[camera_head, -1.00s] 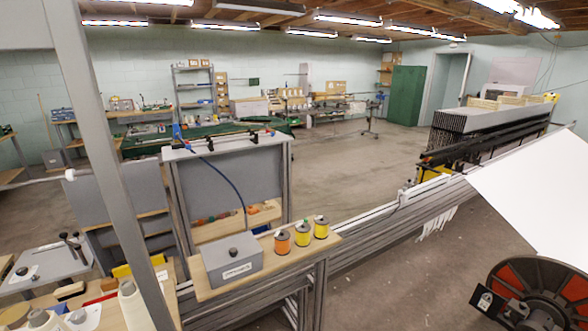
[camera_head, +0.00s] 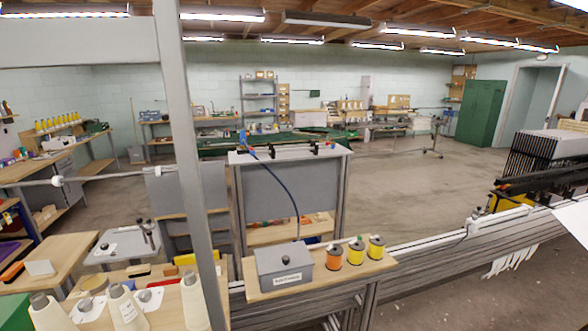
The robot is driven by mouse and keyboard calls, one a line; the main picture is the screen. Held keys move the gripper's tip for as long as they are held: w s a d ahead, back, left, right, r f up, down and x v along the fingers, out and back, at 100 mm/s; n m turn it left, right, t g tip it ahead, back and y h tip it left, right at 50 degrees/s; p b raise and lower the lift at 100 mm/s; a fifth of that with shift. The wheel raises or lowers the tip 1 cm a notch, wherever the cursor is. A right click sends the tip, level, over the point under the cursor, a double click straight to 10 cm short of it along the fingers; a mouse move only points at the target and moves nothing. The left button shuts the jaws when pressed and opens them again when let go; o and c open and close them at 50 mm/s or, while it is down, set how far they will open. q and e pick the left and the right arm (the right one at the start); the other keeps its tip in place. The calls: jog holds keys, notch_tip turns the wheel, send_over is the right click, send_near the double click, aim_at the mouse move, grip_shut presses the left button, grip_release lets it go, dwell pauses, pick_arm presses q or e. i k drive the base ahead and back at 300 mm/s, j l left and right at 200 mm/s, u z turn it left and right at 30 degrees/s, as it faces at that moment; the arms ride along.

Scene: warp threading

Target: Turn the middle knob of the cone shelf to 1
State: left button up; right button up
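A light wooden shelf (camera_head: 168,311) with white thread cones shows at the bottom left. One cone is at the left (camera_head: 48,316), one in the middle (camera_head: 124,308) and one at the right (camera_head: 193,302). White plates with small dark knobs sit behind the cones. The middle knob (camera_head: 145,295) shows just right of the middle cone; its setting is too small to read. The left knob (camera_head: 87,303) is partly behind the cones. The right one is mostly hidden by the right cone and a grey post. Neither of my grippers is in view.
A grey post (camera_head: 188,150) stands upright in front of the shelf. A grey box (camera_head: 284,267) and several coloured spools (camera_head: 355,252) sit on a wooden board right of it. A long metal frame runs to the right. Open floor (camera_head: 410,195) lies behind.

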aim_at(145, 295)
jog(key=j+u, duration=0.1)
jog(key=u, duration=1.45)
jog(key=i+z, duration=0.2)
jog(key=z, duration=0.2)
jog(key=l+u, duration=0.2)
jog(key=k, duration=0.05)
